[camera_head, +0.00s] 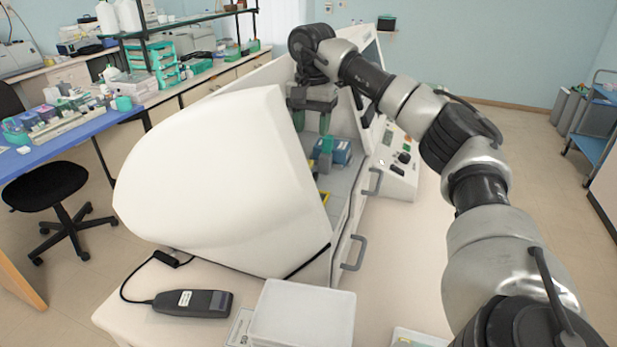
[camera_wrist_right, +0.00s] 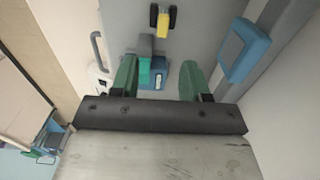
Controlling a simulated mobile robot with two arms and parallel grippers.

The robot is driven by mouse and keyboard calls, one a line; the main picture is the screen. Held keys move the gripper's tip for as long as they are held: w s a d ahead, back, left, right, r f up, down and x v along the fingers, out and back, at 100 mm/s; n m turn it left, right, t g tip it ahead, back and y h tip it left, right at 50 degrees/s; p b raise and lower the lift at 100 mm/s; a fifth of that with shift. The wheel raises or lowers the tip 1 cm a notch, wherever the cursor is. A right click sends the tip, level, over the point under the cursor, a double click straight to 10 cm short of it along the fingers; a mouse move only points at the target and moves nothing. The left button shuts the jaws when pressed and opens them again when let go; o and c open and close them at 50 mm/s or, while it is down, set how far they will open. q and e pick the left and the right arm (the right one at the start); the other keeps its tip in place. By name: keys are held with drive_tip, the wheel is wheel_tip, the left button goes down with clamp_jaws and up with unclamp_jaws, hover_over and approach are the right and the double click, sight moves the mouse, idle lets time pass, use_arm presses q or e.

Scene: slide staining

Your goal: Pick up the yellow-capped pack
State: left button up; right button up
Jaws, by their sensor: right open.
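In the right wrist view, a small item with a yellow top and dark sides (camera_wrist_right: 163,20) lies beyond my fingertips on the grey floor of the machine. In the head view, only a bit of yellow (camera_head: 325,198) shows at the edge of the white hood, and I cannot tell if it is the same item. My right gripper (camera_head: 312,122) is inside the machine's opening with its green fingers apart. In the right wrist view, the gripper (camera_wrist_right: 158,80) is open and empty, with the yellow-topped item ahead of it. My left gripper is not in view.
The white hood (camera_head: 225,185) closes in the left side. A black handheld device (camera_head: 193,303) and a white box (camera_head: 303,315) lie in front.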

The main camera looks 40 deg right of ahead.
sight(310, 161)
drive_tip(key=f, duration=0.2)
drive_tip(key=f+p, duration=0.1)
drive_tip(key=f, duration=0.1)
drive_tip(key=shift+s+a, duration=0.2)
drive_tip(key=f, duration=0.1)
drive_tip(key=f+p, duration=0.1)
drive_tip(key=f, duration=0.1)
drive_tip(key=f+p, duration=0.1)
drive_tip(key=f, duration=0.1)
drive_tip(key=shift+w+a, duration=0.1)
drive_tip(key=shift+a, duration=0.15)
drive_tip(key=shift+f, duration=0.25)
clamp_jaws()
